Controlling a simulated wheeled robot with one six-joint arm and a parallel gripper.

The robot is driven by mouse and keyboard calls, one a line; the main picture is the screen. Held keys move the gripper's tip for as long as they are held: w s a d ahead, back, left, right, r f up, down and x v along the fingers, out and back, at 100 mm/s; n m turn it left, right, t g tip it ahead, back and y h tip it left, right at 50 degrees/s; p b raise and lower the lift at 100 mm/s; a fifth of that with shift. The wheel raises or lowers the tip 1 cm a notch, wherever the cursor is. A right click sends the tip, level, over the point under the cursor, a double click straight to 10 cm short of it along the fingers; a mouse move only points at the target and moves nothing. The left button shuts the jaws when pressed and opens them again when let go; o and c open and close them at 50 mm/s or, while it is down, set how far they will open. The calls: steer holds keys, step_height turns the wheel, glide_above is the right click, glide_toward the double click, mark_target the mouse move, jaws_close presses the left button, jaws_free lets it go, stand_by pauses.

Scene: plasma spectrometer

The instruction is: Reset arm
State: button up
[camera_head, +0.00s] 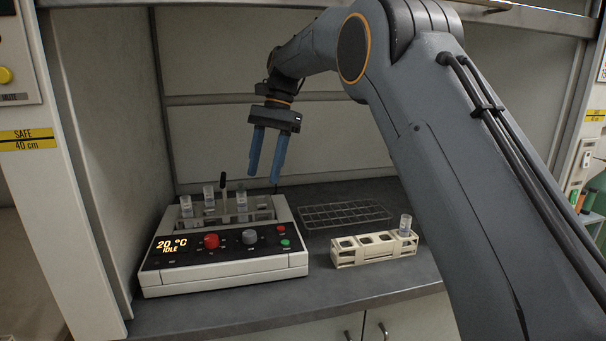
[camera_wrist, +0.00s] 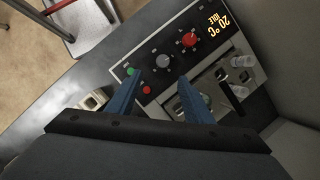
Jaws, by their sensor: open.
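My gripper (camera_head: 265,180) hangs from my arm, pointing down inside the fume hood, above the back right of the heating device. Its two blue fingers are apart with nothing between them. In the wrist view my gripper (camera_wrist: 158,88) shows both fingers spread over the device's panel. The device (camera_head: 225,272) stands on the bench with its display reading 20 °C IDLE. Several capped vials (camera_head: 209,196) and a dark-topped probe (camera_head: 223,185) stand in its back part. The device also shows in the wrist view (camera_wrist: 160,50).
A beige rack (camera_head: 347,255) with one vial (camera_head: 405,225) at its right end stands right of the device. An empty wire rack (camera_head: 345,215) lies behind it. The hood's left wall (camera_head: 105,130) is close to the device. The front bench strip is clear.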

steer(key=s+d+f+n+t+h, duration=0.1)
steer(key=s+d+f, duration=0.45)
steer(key=d, duration=0.35)
steer(key=s+d+f+n+t+h, duration=0.1)
steer(key=s+d+f+n, duration=0.1)
steer(key=s+d+f, duration=0.6)
steer(key=s+d+f+n, duration=0.1)
steer(key=s+d+f, duration=0.3)
steer(key=s+d, duration=0.2)
steer(key=s+d+f+n+t, duration=0.1)
steer(key=s+d+f, duration=0.3)
steer(key=s, duration=0.6)
steer(key=shift+s+d+f+n+t+h, duration=0.2)
steer(key=shift+s+d+n+t+h, duration=0.15)
steer(key=shift+d+n, duration=0.55)
steer(key=shift+d, duration=0.1)
